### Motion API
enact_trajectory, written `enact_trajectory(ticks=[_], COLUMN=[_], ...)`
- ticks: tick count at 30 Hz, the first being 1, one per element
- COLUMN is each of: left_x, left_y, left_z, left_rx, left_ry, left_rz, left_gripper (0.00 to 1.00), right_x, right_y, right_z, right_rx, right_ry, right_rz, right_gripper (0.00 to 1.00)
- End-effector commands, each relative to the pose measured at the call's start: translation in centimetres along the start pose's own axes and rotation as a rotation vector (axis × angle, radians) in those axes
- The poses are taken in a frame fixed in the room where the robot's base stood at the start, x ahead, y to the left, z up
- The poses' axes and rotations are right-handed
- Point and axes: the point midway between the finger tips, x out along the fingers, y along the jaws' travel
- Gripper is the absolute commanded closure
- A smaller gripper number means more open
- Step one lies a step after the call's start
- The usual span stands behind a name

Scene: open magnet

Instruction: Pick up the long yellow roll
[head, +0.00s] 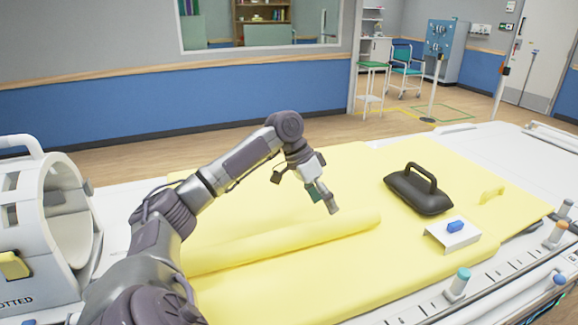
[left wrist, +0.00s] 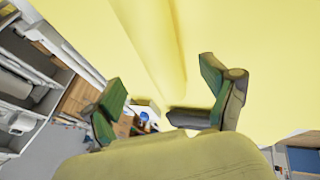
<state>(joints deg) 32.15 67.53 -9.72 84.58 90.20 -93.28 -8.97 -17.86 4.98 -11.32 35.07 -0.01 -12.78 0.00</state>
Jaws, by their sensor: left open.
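The long yellow roll (head: 285,245) lies on the yellow mat (head: 345,160) in the head view, running from behind my left forearm toward the middle. Its left end is partly hidden by my arm. My left gripper (head: 329,203) is open, above and just behind the roll near its right end. In the left wrist view the two green-padded fingers of the gripper (left wrist: 163,92) stand wide apart with nothing between them. The roll (left wrist: 152,45) shows there as a pale yellow ridge beyond the fingers. My right gripper is not in view.
A black handled pad (head: 418,192) sits on the mat to the right. A small white stand with a blue piece (head: 455,227) is in front of it. A white ring-shaped device (head: 62,215) stands at the left.

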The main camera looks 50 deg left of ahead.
Motion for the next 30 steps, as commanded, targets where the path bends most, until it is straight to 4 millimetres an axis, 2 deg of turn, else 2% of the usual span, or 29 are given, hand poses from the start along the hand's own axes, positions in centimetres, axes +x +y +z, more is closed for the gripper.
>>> enact_trajectory(ticks=[9,16,25,30], left_x=[2.8,6.0,6.6,6.6], left_y=[0.2,0.2,0.2,0.2], left_z=[0.0,-0.1,-0.1,-0.1], left_rx=[0.001,0.001,0.001,0.001], left_ry=[-0.002,-0.001,0.001,0.001], left_rz=[0.002,0.001,0.0,0.0], left_gripper=[0.15,0.15,0.15,0.44], right_x=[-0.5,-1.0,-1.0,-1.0], right_y=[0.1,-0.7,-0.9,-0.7], right_z=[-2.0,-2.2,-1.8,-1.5], right_rx=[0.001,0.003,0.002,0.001], right_ry=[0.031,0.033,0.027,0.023], right_rz=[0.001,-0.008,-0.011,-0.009], right_gripper=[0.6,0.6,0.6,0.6])
